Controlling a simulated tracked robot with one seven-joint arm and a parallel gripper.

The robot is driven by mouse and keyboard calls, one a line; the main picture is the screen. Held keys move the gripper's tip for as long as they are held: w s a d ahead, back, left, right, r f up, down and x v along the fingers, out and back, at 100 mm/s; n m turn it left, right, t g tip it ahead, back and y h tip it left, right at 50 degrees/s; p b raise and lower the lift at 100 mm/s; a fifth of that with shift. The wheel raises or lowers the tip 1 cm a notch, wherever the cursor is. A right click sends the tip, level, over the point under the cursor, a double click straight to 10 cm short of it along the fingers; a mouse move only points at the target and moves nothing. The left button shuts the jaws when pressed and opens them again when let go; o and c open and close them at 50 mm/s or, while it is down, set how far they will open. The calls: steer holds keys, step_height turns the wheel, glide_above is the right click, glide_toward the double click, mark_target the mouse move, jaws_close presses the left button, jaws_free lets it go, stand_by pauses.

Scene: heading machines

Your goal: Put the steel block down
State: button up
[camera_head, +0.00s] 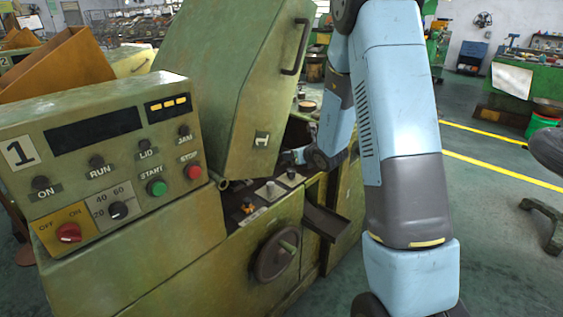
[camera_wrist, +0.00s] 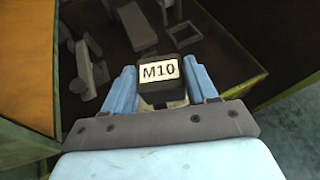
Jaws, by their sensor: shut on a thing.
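The steel block (camera_wrist: 160,72), dark with a white "M10" label, shows in the wrist view between the two blue fingers of my gripper (camera_wrist: 162,82). My gripper is shut on it. Beyond it is a dark space with grey metal parts (camera_wrist: 86,65). Whether the block touches anything beneath cannot be told. In the head view my arm reaches down to the opening of the green machine (camera_head: 150,240), under its raised lid (camera_head: 238,90). The block cannot be made out there.
The control panel (camera_head: 105,150), marked 1, stands at the left. A handwheel (camera_head: 277,255) and a chute (camera_head: 325,222) stick out at the machine's front. An orange bin (camera_head: 60,70) is behind the panel. Open floor with yellow lines (camera_head: 500,165) lies to the right.

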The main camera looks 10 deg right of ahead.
steer(key=shift+w+a+r, duration=0.1)
steer(key=shift+w, duration=0.25)
steer(key=w+d+n+g+y, duration=0.1)
steer(key=w+d+n+y, duration=0.2)
steer(key=w, duration=0.4)
steer(key=shift+n+g+y, duration=0.4)
steer(key=w+a+f, duration=0.1)
steer(key=w+f, duration=0.1)
steer(key=w, duration=0.2)
steer(key=w+a+f, duration=0.1)
steer(key=w+f, duration=0.2)
steer(key=w, duration=0.2)
steer(key=w+f, duration=0.2)
steer(key=w, duration=0.2)
steer(key=shift+w+a+f, duration=0.15)
steer(key=shift+a+f, duration=0.15)
steer(key=shift+a, duration=0.1)
steer(key=shift+w+a+f, duration=0.15)
steer(key=shift+w+f, duration=0.35)
steer(key=shift+f, duration=0.2)
step_height(320, 180, down, 3)
steer(key=shift+r, duration=0.1)
